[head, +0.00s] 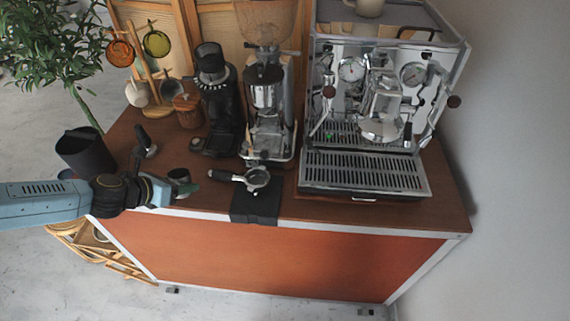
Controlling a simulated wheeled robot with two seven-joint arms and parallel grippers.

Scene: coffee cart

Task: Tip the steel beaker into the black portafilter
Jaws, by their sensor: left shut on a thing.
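The steel beaker (180,175) is a small, dark metallic cup near the front left edge of the cart top. My left gripper (177,189) reaches in from the left and is shut on the beaker, which looks roughly upright. A gap separates the beaker from the basket. The beaker's contents are too small to make out. My right gripper is not in view.
A black mat (255,206) hangs over the front edge under the portafilter. Behind stand a black grinder (218,105), a silver grinder (266,110) and the espresso machine (366,120). A tamper-like tool (145,145) and a black bin (86,152) are at left. The front right corner is clear.

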